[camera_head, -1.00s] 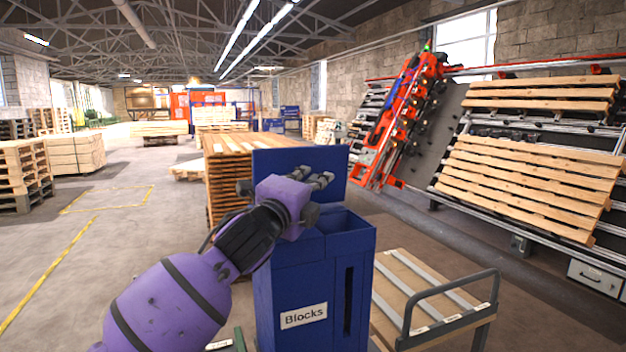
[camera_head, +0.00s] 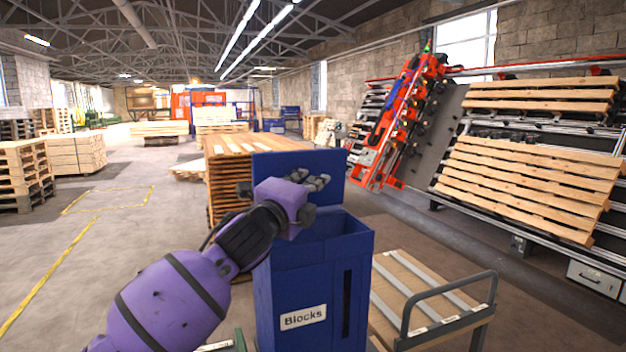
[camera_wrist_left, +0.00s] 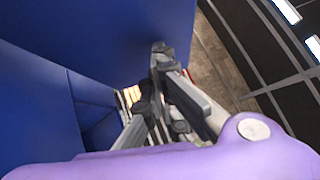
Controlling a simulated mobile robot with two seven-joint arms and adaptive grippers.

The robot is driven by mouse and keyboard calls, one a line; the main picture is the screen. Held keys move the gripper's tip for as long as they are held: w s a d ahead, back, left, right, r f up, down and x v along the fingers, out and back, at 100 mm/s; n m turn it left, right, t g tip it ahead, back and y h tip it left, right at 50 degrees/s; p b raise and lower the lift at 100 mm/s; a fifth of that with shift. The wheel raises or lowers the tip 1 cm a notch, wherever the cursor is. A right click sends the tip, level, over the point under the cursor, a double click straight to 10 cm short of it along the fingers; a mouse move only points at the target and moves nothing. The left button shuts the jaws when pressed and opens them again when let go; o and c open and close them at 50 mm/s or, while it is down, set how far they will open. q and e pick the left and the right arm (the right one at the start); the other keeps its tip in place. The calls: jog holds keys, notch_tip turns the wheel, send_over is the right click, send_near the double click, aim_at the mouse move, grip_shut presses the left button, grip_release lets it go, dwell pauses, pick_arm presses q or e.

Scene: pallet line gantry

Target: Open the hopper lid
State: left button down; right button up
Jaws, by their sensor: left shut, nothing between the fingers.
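The blue hopper (camera_head: 303,283) labelled "Blocks" stands upright in front of me, with a narrow dark slot in its front. Its blue lid (camera_head: 330,166) stands up at the back, and the top opening shows. My left gripper (camera_head: 318,182) is shut and empty, in front of the raised lid and above the opening. Whether its fingers touch the lid cannot be told. In the left wrist view the fingers (camera_wrist_left: 160,75) show close together beside a large blue panel (camera_wrist_left: 90,35). My right gripper is in neither view.
A low cart (camera_head: 425,300) with a grey handle stands right of the hopper. Stacked pallets (camera_head: 228,175) stand behind it. A red gantry machine (camera_head: 400,120) and racked pallets (camera_head: 530,172) are at the right. The floor at left is open.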

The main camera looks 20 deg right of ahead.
pick_arm(q)
jog(key=shift+w+r, duration=0.15)
jog(key=shift+r, duration=0.4)
jog(key=shift+w+r, duration=0.15)
jog(key=shift+r, duration=0.4)
jog(key=shift+w+p, duration=0.3)
jog(key=shift+w+f, duration=0.15)
jog(key=shift+f, duration=0.25)
jog(key=shift+a, duration=0.1)
